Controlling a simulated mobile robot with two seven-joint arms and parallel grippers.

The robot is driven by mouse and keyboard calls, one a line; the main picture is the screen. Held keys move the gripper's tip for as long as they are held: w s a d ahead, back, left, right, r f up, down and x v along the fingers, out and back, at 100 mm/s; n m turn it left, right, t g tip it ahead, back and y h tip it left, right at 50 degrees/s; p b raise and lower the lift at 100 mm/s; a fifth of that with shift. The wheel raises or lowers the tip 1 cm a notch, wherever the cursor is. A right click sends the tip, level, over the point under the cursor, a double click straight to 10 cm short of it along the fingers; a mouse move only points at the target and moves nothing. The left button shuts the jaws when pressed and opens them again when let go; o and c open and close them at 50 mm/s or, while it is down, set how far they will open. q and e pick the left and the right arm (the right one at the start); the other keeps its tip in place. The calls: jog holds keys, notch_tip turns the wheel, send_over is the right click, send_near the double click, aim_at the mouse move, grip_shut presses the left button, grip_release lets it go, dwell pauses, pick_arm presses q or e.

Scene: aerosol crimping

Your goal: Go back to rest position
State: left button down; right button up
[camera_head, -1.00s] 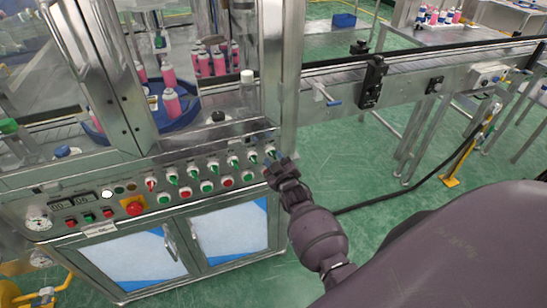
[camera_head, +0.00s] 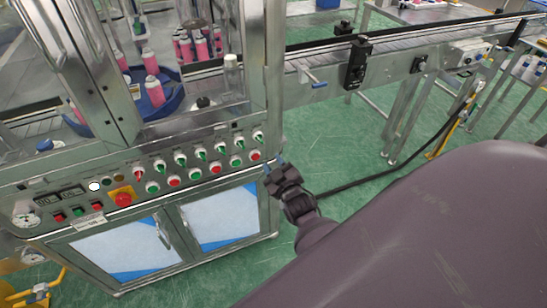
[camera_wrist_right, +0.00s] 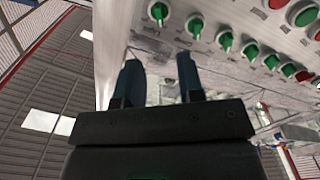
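My right gripper (camera_head: 276,168) is beside the right end of the crimping machine's control panel (camera_head: 105,200) in the head view, with its arm coming in from the lower right. In the right wrist view its two dark fingers (camera_wrist_right: 160,82) stand apart with nothing between them. The panel's green and red knobs (camera_wrist_right: 225,40) lie beyond the fingertips. My left gripper is in neither view.
The machine's blue turntable (camera_head: 175,105) holds pink cans (camera_head: 153,90) behind the frame posts. A conveyor (camera_head: 400,50) runs off to the right. A black cable (camera_head: 350,185) crosses the green floor, which is open right of the cabinet (camera_head: 130,245).

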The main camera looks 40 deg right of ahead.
dwell(0.3)
jog(key=s+a+f+m+g+y, duration=0.1)
jog(key=s+a+f+g+y, duration=0.1)
jog(key=s, duration=0.7)
jog(key=s+a+f+m+g+y, duration=0.1)
jog(key=s+a+f+g, duration=0.2)
jog(key=s, duration=0.7)
jog(key=shift+a+g+y, duration=0.4)
jog(key=shift+a, duration=0.8)
jog(key=shift+w+f, duration=0.1)
